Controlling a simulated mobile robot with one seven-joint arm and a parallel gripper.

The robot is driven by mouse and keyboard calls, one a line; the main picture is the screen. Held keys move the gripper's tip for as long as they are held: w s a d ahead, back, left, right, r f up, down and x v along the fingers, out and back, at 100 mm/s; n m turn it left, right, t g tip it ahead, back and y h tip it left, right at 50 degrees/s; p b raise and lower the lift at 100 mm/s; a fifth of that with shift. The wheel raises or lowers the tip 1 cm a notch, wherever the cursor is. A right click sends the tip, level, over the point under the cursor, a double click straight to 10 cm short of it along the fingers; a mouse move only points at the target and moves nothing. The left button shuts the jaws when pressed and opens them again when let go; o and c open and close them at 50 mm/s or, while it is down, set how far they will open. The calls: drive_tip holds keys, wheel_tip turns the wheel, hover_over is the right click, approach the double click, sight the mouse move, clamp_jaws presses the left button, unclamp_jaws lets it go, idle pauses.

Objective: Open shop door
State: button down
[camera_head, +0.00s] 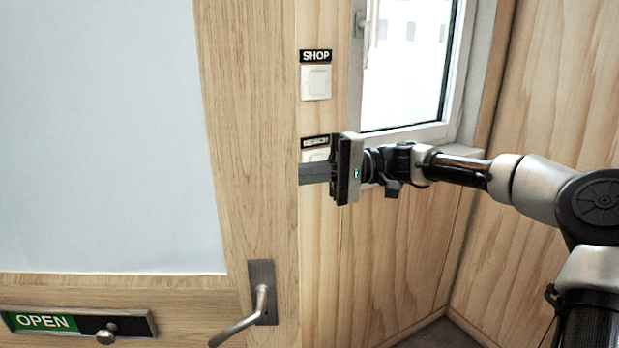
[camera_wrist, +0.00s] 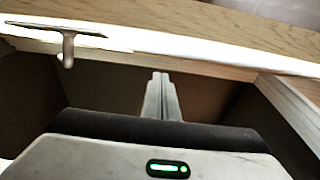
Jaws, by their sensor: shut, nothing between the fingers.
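The shop door (camera_head: 245,130) fills the left of the head view, a wooden frame around a pale pane. Its metal lever handle (camera_head: 262,300) is low near the door's right edge, the lever slanting down-left. My gripper (camera_head: 312,173) is shut and empty, above and right of the handle and not touching it. Its fingers point left and end in line with the door edge; the tips may be hidden behind it. The shut fingers also show in the wrist view (camera_wrist: 160,95). I cannot tell how far the door stands open.
A SHOP label (camera_head: 315,56) and a white switch (camera_head: 316,82) are on the wooden wall. A second switch is partly covered by my gripper. A window (camera_head: 405,60) is behind my arm. An OPEN sign (camera_head: 45,321) is on the door. The wrist view shows a metal handle (camera_wrist: 68,45).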

sight(270, 189)
drive_tip(key=s, duration=0.1)
drive_tip(key=s+a, duration=0.1)
drive_tip(key=s, duration=0.1)
drive_tip(key=s+b, duration=0.1)
drive_tip(key=shift+s+a, duration=0.3)
drive_tip(key=shift+a, duration=0.05)
drive_tip(key=shift+s, duration=0.15)
